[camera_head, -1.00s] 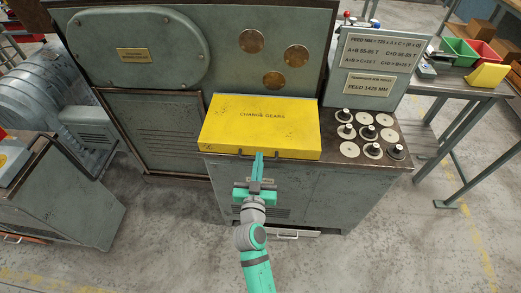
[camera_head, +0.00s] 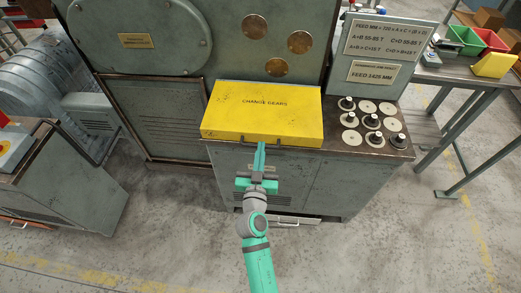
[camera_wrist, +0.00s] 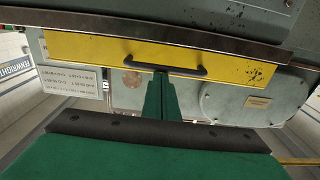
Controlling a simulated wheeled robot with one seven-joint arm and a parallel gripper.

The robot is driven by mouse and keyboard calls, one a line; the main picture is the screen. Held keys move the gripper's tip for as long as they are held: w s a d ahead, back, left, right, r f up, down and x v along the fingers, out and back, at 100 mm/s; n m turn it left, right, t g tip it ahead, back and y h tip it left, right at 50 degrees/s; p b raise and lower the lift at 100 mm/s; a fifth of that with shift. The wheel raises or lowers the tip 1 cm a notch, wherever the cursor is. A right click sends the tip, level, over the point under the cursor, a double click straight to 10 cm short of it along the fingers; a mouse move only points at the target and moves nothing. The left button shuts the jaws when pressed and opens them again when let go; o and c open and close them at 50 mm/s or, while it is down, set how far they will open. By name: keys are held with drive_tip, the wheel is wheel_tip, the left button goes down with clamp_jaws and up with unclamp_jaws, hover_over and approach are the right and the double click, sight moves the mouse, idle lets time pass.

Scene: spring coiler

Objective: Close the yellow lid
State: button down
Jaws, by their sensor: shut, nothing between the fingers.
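The yellow lid (camera_head: 262,110), marked "CHANGE GEARS", lies flat and shut-looking on top of the grey cabinet (camera_head: 330,185), with its front face and dark handle toward me. Its yellow front and dark bar handle (camera_wrist: 166,65) also show in the wrist view. My gripper (camera_head: 259,152) is in front of the lid, close to the handle's left part in the head view. The fingers are together and hold nothing. In the wrist view the fingertips (camera_wrist: 161,76) are at the handle; I cannot tell whether they touch it. The inside under the lid is hidden.
Several gears and dark pegs (camera_head: 371,127) stand on the cabinet top right of the lid. A sign panel (camera_head: 381,54) rises behind them. A bench with green (camera_head: 464,40) and red bins is at the far right. Open floor lies in front.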

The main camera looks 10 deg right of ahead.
drive_tip(key=f+v, duration=0.1)
drive_tip(key=v, duration=0.8)
drive_tip(key=shift+s, duration=0.15)
drive_tip(key=shift+a, duration=0.1)
idle(0.3)
